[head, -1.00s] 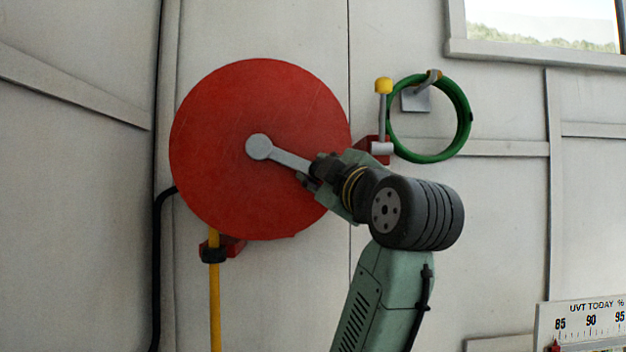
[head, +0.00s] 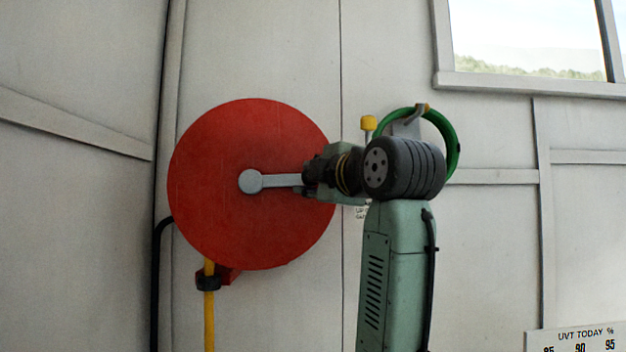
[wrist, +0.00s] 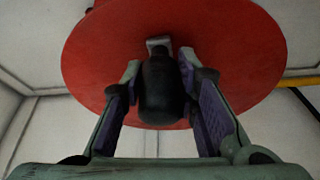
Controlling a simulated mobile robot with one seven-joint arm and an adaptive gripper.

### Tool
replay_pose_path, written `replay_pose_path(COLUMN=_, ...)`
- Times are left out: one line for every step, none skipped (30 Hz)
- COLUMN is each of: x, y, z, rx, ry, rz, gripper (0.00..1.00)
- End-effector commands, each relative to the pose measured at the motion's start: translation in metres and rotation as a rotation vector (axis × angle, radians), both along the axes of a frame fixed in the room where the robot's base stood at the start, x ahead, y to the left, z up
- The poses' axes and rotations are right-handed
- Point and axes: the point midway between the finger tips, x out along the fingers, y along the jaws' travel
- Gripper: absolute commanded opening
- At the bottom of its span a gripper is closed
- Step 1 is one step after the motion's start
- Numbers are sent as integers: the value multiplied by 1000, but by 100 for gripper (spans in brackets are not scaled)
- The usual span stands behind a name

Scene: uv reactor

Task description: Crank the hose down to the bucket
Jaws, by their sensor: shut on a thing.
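The red hose reel (head: 215,215) is mounted on the wall in the head view. Its grey crank arm (head: 275,181) runs from the hub to the right, nearly level. My gripper (head: 308,180) is at the crank's outer end. In the wrist view my gripper (wrist: 165,95) is shut around the dark crank handle (wrist: 162,92), with a finger on each side, and the red disc (wrist: 235,50) lies behind. The yellow hose (head: 209,320) hangs straight down from a dark clamp (head: 208,283) under the reel. Its lower end and the bucket are out of view.
A black pipe (head: 156,290) runs down at left. A "UVT TODAY %" board (head: 580,340) is at lower right.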

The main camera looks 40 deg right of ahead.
Motion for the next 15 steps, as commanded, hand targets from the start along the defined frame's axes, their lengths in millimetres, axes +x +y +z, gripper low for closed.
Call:
replay_pose_path(x=-1, y=0, z=4, rx=-5, ry=-9, rz=-2, gripper=0)
replay_pose_path(x=-1, y=0, z=4, rx=-5, ry=-9, rz=-2, gripper=0)
replay_pose_path(x=-1, y=0, z=4, rx=-5, ry=-10, rz=-2, gripper=0)
replay_pose_path(x=-1, y=0, z=4, rx=-5, ry=-10, rz=-2, gripper=0)
replay_pose_path(x=-1, y=0, z=4, rx=-5, ry=-10, rz=-2, gripper=0)
replay_pose_path(x=-1, y=0, z=5, rx=-5, ry=-11, rz=-3, gripper=0)
replay_pose_path(x=-1, y=0, z=5, rx=-5, ry=-11, rz=-3, gripper=0)
replay_pose_path(x=-1, y=0, z=5, rx=-5, ry=-11, rz=-3, gripper=0)
replay_pose_path(x=-1, y=0, z=5, rx=-5, ry=-12, rz=-3, gripper=30)
replay_pose_path(x=-1, y=0, z=5, rx=-5, ry=-11, rz=-3, gripper=32)
replay_pose_path(x=-1, y=1, z=5, rx=-5, ry=-11, rz=-3, gripper=34)
replay_pose_path(x=-1, y=0, z=4, rx=-4, ry=-10, rz=-2, gripper=37)
replay_pose_path(x=-1, y=1, z=4, rx=-4, ry=-10, rz=-1, gripper=39)
replay_pose_path(x=-1, y=0, z=4, rx=-4, ry=-9, rz=-1, gripper=41)
replay_pose_path(x=-1, y=1, z=4, rx=-4, ry=-8, rz=-1, gripper=44)
